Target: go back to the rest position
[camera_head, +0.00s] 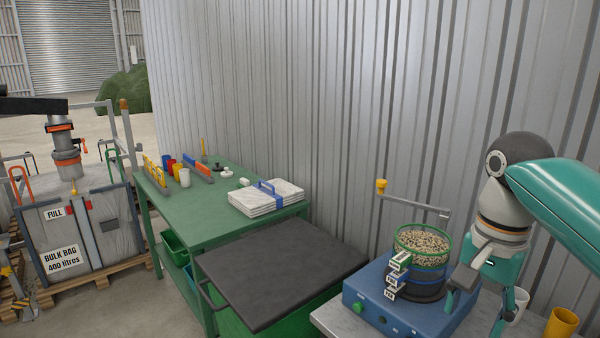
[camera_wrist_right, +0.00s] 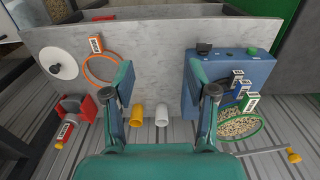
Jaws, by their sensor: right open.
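My right gripper (camera_head: 484,296) is open, its fingers pointing down at the right of the head view, beside the sieve stack on the blue shaker. In the right wrist view my right gripper (camera_wrist_right: 164,95) shows two spread teal fingers with dark pads and nothing between them. The top sieve (camera_head: 422,241) has a green rim and holds pale, mixed grains; it also shows in the wrist view (camera_wrist_right: 238,127). The blue shaker base (camera_head: 385,300) stands on a grey bench (camera_head: 335,318). My left gripper is in neither view.
A yellow cup (camera_head: 561,325) and a white cup (camera_head: 517,304) stand close to the right gripper. A dark-lidded green bin (camera_head: 280,265) and a green table (camera_head: 225,209) lie left. A corrugated wall runs behind.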

